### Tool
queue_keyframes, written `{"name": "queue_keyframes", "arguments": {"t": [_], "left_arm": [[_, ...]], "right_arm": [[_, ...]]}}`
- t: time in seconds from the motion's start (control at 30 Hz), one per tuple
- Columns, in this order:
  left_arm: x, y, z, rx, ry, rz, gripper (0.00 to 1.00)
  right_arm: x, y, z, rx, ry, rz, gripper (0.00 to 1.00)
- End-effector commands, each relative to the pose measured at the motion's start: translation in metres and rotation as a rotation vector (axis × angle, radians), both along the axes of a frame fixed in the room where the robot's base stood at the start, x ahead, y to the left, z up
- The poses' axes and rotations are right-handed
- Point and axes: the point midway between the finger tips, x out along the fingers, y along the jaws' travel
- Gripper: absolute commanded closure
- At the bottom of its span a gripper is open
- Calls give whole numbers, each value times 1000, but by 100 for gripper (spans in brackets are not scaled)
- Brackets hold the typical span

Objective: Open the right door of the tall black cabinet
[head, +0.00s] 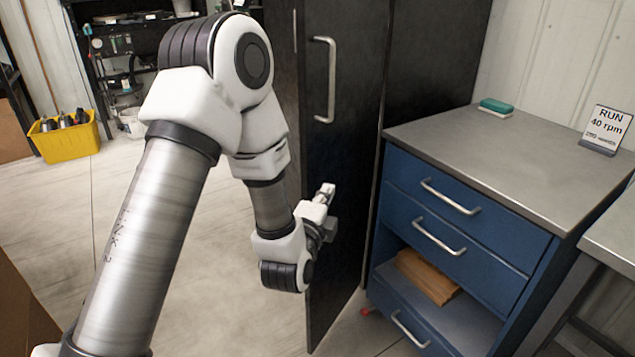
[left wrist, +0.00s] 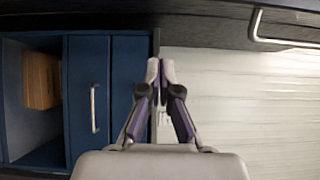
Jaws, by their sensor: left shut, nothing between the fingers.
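The tall black cabinet (head: 432,55) stands at the back middle of the head view. Its right door (head: 352,150), with a long metal handle (head: 325,80), looks partly swung out, its free edge nearer to me on the left. My left gripper (head: 327,192) is shut and empty, below the handle and in front of the door in this view. I cannot tell whether it touches the door. In the left wrist view the closed fingertips (left wrist: 161,68) are together, and a metal handle (left wrist: 285,30) on a dark panel is at the upper right, clear of them. My right gripper is out of view.
A blue drawer unit (head: 470,245) with a grey top stands right of the cabinet. A green-topped block (head: 496,106) and a "RUN 40 rpm" sign (head: 606,128) are on it. A yellow bin (head: 68,140) stands far left. The floor left of the door is largely clear.

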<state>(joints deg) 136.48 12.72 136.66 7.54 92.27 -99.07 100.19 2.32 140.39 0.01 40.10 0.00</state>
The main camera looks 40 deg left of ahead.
Motion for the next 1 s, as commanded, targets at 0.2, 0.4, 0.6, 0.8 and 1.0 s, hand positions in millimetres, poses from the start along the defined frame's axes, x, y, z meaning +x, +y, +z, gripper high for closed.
{"name": "queue_keyframes", "arguments": {"t": [0.2,0.4,0.6,0.8,1.0], "left_arm": [[47,14,2,-1,-2,1,100],[54,44,1,-6,0,4,100],[54,56,1,-3,2,0,100],[54,56,1,-2,3,-1,100],[54,66,4,-6,2,2,100]], "right_arm": [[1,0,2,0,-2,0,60],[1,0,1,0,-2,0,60],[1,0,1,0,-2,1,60],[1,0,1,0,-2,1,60],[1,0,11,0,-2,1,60]]}}
